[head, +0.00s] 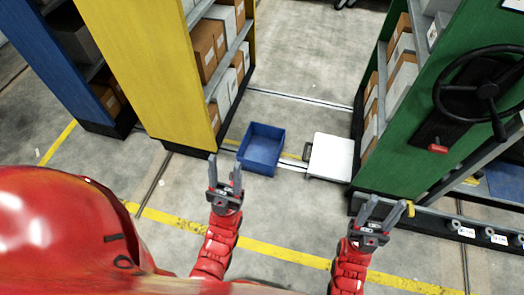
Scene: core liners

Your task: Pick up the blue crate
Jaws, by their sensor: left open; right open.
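The blue crate (262,150) is open-topped and looks empty. It sits on the floor in the gap between the yellow shelf unit and the green shelf unit. My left gripper (225,170) is open and empty, in front of the crate and a little to its left in the picture. My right gripper (382,210) is open and empty, further right and nearer, in front of the green unit. Neither gripper appears to touch the crate.
A white-topped box or cart (331,156) stands right of the crate. The yellow shelf unit (140,60) is at left and the green shelf unit (425,130) with a black handwheel (485,90) at right. Bare floor with a yellow line (285,256) lies in front.

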